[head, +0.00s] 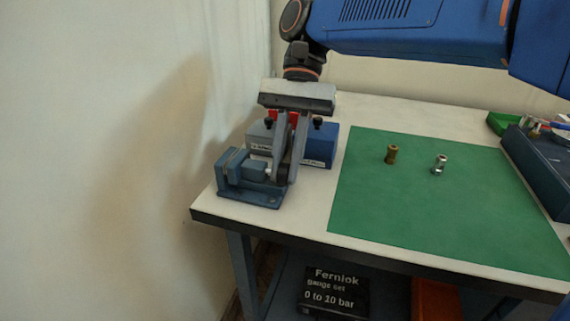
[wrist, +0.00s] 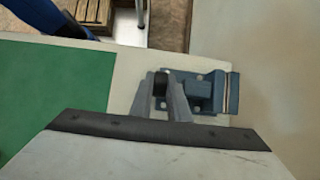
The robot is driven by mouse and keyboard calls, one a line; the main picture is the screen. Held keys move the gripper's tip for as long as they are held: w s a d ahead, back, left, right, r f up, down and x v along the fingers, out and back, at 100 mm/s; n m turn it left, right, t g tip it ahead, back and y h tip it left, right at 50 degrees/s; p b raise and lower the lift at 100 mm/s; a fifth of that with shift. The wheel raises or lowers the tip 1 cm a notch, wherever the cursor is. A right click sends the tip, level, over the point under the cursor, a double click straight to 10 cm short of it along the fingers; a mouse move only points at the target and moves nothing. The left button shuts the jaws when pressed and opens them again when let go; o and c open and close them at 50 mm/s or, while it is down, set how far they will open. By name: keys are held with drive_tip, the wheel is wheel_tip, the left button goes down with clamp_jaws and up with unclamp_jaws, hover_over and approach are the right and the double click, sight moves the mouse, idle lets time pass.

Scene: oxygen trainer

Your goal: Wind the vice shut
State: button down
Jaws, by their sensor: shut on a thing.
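The blue-grey vice (head: 240,178) stands near the left front corner of the table. In the wrist view the vice (wrist: 198,90) lies just right of the fingers. Its screw runs toward my gripper (head: 282,176). My gripper points down with its two grey fingers on either side of the dark handle (wrist: 160,79) at the screw's end, and is shut on it. The fingers hide part of the handle. I cannot tell clearly how wide the gap between the vice jaws is.
A grey and blue box (head: 319,146) with black knobs stands close behind my gripper. A green mat (head: 440,205) to the right holds a brass fitting (head: 391,154) and a silver fitting (head: 439,164). A wall rises close on the left.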

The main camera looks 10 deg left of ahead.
drive_tip(key=shift+w+d+f+g, duration=0.1)
drive_tip(key=shift+w+f+g, duration=0.05)
drive_tip(key=shift+g, duration=0.9)
drive_tip(key=shift+w+f+g, duration=0.1)
drive_tip(key=shift+w+g, duration=0.05)
drive_tip(key=shift+g, duration=0.9)
drive_tip(key=c, duration=1.7)
unclamp_jaws()
drive_tip(key=shift+d, duration=0.1)
